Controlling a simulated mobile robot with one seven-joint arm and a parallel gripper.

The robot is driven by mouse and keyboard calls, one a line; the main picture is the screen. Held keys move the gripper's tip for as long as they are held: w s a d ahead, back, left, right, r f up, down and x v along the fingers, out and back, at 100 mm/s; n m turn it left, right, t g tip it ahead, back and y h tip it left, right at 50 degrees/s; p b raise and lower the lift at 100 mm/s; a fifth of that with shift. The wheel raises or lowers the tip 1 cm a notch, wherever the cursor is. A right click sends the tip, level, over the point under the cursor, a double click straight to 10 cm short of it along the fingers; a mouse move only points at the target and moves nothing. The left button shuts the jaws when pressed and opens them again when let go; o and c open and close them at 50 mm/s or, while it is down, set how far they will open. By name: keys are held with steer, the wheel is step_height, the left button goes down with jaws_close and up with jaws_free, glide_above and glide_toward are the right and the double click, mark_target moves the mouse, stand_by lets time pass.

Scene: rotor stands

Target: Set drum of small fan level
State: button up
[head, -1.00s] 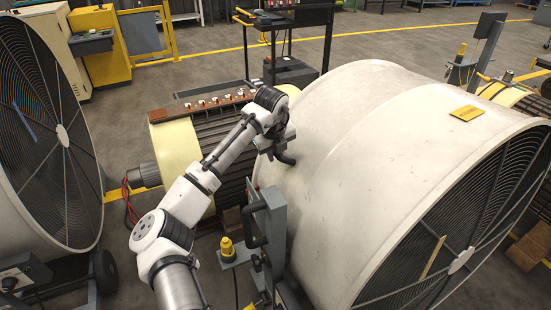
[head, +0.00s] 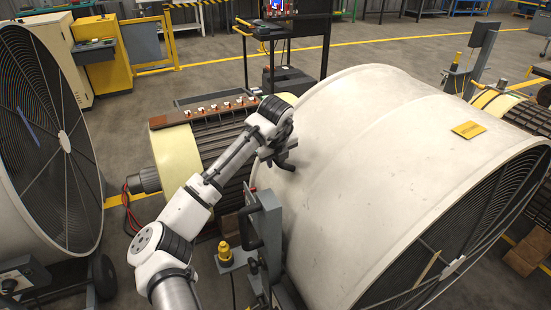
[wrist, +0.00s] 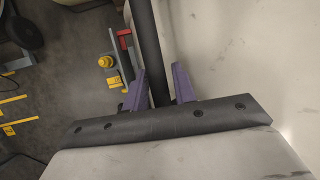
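The fan with a large off-white drum (head: 370,150) and a dark grille (head: 480,240) fills the right of the head view. Its drum is tilted, with the grille end lower. It hangs beside a grey stand bracket (head: 271,235). My gripper (head: 281,155) is at the drum's left side. The drum wall (wrist: 240,60) is right of the fingers. The far end of the bar is out of view. A second fan (head: 50,140) stands at the left.
A yellow knob (head: 224,248) on a plate stands by the bracket. A cream motor-like machine (head: 177,155) lies behind my arm. A black cart (head: 290,45) stands at the back. Floor is free at the upper middle.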

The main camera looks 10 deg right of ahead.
steer(key=shift+r, duration=0.15)
steer(key=v, duration=1.3)
steer(key=shift+s+r+b, duration=0.25)
steer(key=shift+b, duration=0.1)
